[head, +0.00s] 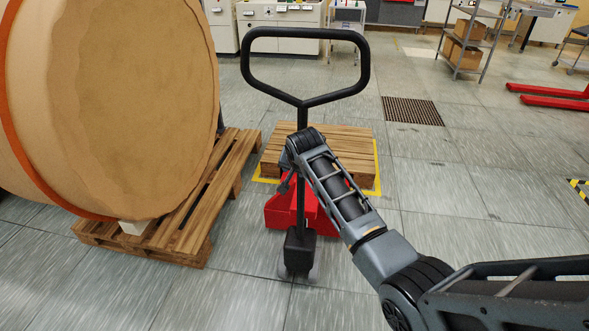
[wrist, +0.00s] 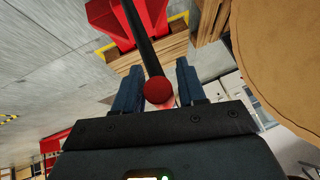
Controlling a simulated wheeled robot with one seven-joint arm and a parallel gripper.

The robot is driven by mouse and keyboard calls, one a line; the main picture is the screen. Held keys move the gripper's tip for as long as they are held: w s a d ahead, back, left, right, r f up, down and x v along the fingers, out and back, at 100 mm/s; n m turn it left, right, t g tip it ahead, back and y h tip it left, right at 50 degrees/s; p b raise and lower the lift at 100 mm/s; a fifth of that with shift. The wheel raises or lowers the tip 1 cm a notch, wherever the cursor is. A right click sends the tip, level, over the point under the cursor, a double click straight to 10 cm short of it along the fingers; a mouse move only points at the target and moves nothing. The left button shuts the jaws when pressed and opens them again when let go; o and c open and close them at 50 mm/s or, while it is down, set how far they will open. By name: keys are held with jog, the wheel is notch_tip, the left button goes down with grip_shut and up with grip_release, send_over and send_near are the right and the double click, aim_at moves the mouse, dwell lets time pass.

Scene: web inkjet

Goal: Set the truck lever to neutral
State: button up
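The pallet truck has a black loop handle (head: 248,75) on an upright shaft and a red body (head: 278,211) low in the head view. In the wrist view a red ball knob (wrist: 158,90), seemingly the lever's end, sits between my gripper's two blue fingers. The black shaft (wrist: 143,38) runs upward behind it in that view. My gripper (wrist: 156,80) is open, with a gap visible on each side of the knob. In the head view my arm's end covers the lever area, so the lever's setting cannot be told.
A wooden pallet (head: 345,145) lies beyond the truck inside a yellow floor marking. A large brown roll (head: 120,100) stands on another pallet (head: 195,235) close on the left. A shelf cart (head: 472,45) and a red truck (head: 550,101) are farther right.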

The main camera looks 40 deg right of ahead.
jog(key=shift+o, duration=0.7)
jog(key=v, duration=0.7)
jog(key=shift+s+r, duration=0.25)
jog(key=shift+r, duration=0.05)
jog(key=shift+a, duration=0.1)
jog(key=s+a+f+n+t+y, duration=0.1)
jog(key=s+a+f+n+t, duration=0.15)
jog(key=s+a+f, duration=0.65)
jog(key=s+a+f+n+t+y, duration=0.1)
jog(key=s+a+n, duration=0.1)
jog(key=s+a, duration=0.35)
jog(key=s+a+n+t, duration=0.1)
jog(key=s+a, duration=0.2)
jog(key=s, duration=0.6)
jog(key=s+a+r+n+t+y, duration=0.1)
jog(key=s+a+r+n+t, duration=0.1)
jog(key=s+r, duration=0.7)
jog(key=s+a+r+n+t+y, duration=0.1)
jog(key=s+r+n, duration=0.3)
jog(key=s+r, duration=0.4)
jog(key=s+a+t, duration=0.1)
jog(key=s, duration=0.5)
jog(key=shift+s+a+r, duration=0.3)
jog(key=shift+r, duration=0.1)
